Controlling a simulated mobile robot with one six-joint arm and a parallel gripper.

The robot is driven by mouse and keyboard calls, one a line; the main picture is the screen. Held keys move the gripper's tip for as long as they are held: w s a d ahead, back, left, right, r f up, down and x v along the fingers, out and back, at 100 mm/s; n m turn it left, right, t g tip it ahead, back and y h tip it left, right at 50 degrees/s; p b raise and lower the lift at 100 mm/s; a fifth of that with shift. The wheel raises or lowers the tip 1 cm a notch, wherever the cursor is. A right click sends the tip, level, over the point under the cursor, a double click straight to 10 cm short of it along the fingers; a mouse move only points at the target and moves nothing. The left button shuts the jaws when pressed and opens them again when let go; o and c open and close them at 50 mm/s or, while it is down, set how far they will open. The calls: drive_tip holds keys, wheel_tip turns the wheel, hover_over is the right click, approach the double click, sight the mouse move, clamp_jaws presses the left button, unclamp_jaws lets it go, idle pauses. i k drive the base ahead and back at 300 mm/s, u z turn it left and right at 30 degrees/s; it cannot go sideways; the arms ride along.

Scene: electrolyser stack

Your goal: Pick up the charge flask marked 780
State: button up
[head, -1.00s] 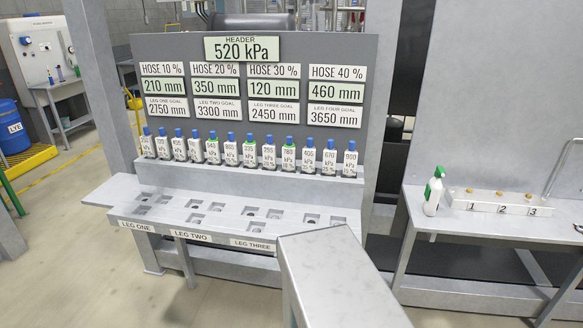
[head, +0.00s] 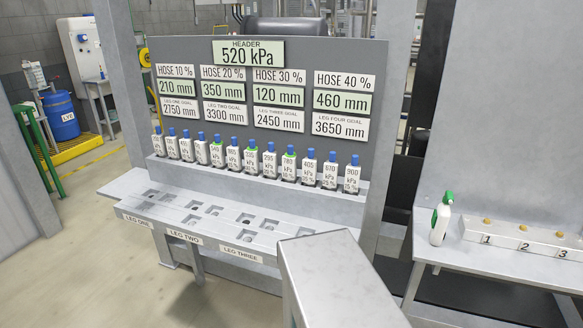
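The charge flask marked 780 (head: 289,165) stands upright in the row of flasks on the raised ledge (head: 215,178) of the grey station, right of the middle of the row. It is white with a blue cap and a green band under the cap. Its label appears to read 780 kPa, 10 %. Flasks stand close on both sides: one that seems marked 295 (head: 269,162) to its left and one marked 405 (head: 308,168) to its right. My gripper is not in view. A grey part of my own body fills the bottom centre.
Below the ledge, a shelf (head: 130,186) has square sockets and leg labels. Behind the flasks, a panel (head: 390,100) carries the readings. A bench (head: 432,252) at right holds a spray bottle (head: 441,222) and a numbered block (head: 520,241). Open floor (head: 100,265) lies at left.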

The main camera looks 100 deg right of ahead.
sight(289, 159)
drive_tip(key=k, duration=1.65)
drive_tip(key=z, duration=0.75)
drive_tip(key=k, duration=0.95)
drive_tip(key=u, duration=0.15)
drive_tip(key=i, duration=0.55)
